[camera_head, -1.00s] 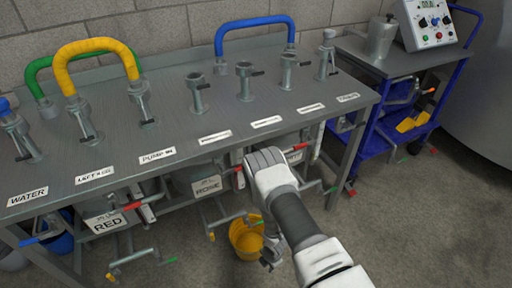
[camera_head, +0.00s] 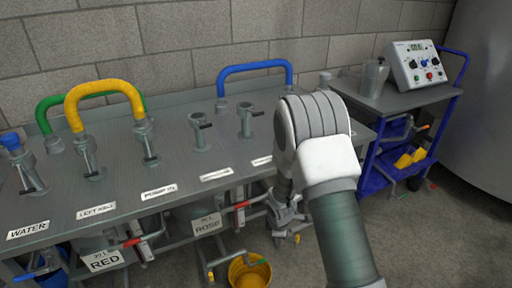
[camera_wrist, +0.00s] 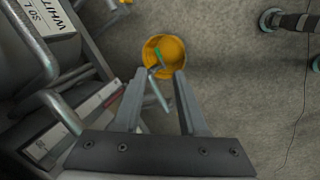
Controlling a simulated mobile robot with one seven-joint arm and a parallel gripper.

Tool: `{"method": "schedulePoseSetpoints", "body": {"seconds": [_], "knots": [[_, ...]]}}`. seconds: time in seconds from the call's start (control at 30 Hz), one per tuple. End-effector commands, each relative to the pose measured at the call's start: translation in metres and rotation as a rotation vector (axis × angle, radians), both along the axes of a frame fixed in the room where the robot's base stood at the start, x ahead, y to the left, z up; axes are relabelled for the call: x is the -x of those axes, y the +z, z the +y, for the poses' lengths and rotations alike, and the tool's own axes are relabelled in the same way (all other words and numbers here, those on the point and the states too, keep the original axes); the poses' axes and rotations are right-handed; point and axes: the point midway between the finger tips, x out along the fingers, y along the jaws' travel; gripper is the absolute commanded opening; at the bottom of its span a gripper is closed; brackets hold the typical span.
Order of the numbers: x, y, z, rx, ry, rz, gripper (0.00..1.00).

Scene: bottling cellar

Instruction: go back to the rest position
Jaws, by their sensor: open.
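My gripper (camera_wrist: 160,95) shows in the wrist view with its two fingers apart and nothing between them. It points down toward the floor, with a yellow bucket (camera_wrist: 163,55) beyond the fingertips. In the head view my arm rises in front of the right part of the grey bench (camera_head: 105,187), and the fingers are largely hidden behind it.
Green, yellow (camera_head: 103,88) and blue (camera_head: 254,68) hoses arch over the bench fittings. The bucket (camera_head: 249,270) stands on the floor below. A blue trolley (camera_head: 372,183) with a control box (camera_head: 418,62) is at the right. Open floor lies in front of it.

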Motion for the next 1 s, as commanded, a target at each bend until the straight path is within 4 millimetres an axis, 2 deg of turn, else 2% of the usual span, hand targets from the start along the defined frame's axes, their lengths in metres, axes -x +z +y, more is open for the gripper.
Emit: {"method": "schedulePoseSetpoints", "body": {"seconds": [0.03, 0.1, 0.27, 0.47, 0.7, 1.0], "knots": [[-0.003, 0.025, -0.003, -0.012, -0.052, -0.019, 0.42], [-0.003, 0.054, -0.009, -0.029, -0.125, -0.034, 0.42], [0.004, 0.117, -0.021, -0.072, -0.288, -0.068, 0.42], [0.027, 0.189, -0.037, -0.135, -0.486, -0.105, 0.42], [0.070, 0.262, -0.053, -0.225, -0.712, -0.145, 0.42], [0.140, 0.328, -0.066, -0.352, -0.977, -0.180, 0.42]]}}
